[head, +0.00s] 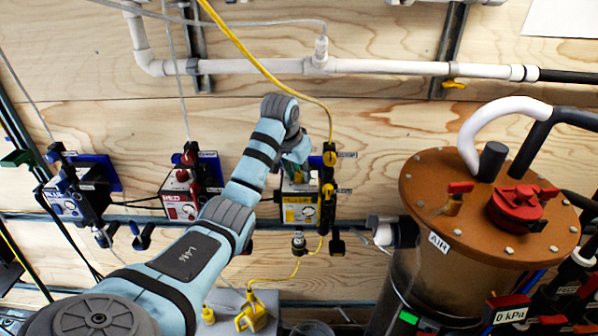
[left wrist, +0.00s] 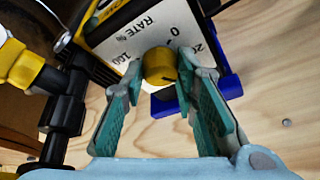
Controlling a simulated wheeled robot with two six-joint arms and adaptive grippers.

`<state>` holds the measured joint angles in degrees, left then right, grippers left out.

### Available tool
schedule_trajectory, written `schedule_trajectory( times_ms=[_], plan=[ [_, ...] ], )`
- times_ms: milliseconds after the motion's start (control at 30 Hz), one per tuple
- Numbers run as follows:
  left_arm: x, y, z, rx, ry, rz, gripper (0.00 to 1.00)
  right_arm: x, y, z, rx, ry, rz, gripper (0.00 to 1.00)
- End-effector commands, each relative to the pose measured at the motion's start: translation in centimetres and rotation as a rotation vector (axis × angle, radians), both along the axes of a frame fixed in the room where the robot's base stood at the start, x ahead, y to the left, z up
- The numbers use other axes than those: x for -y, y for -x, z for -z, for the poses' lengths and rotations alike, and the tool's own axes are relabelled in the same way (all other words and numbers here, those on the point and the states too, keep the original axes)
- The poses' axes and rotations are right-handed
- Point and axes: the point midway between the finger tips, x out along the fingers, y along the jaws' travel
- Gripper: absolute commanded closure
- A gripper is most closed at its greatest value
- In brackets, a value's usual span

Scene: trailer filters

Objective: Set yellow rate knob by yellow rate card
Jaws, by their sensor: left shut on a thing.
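The yellow rate knob (left wrist: 158,65) sits on the white dial face (left wrist: 133,40) of the yellow pump, printed RATE % with 0, 20 and 100. My left gripper (left wrist: 160,74) is shut on the knob, with a teal finger on each side. A dark mark shows on the knob, but its exact setting is hard to read. In the head view my left gripper (head: 296,152) is at the top of the yellow-labelled pump (head: 299,208) and hides the knob. I cannot make out a yellow rate card. My right gripper is not in view.
A red-labelled pump (head: 180,205) and a blue-labelled pump (head: 64,205) are mounted to the left. A large brown-lidded tank (head: 440,185) stands at the right. White pipe (head: 430,68) and a yellow hose (head: 252,58) run above the pumps. Bare plywood surrounds them.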

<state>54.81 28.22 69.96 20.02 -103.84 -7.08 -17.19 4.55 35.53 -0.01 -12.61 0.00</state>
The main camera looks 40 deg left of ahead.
Motion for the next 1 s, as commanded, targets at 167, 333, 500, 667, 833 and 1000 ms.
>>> schedule_trajectory(
  times_ms=[167,333,500,667,833,1000],
  plan=[
    [0.09,-0.08,-0.06,0.002,-0.001,-0.124,1.0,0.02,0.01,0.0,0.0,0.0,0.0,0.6],
    [0.17,-0.13,-0.07,0.003,0.0,-0.253,1.0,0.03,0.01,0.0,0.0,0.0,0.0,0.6],
    [0.2,-0.17,-0.11,0.004,-0.001,-0.367,1.0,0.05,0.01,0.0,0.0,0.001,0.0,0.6],
    [0.24,-0.2,-0.11,0.004,0.0,-0.444,1.0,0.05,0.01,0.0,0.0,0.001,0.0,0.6],
    [0.21,-0.19,-0.09,0.004,-0.001,-0.489,1.0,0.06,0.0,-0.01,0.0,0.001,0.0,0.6],
    [0.22,-0.2,-0.1,0.003,-0.001,-0.504,1.0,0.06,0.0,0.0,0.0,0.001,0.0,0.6]
  ],
)
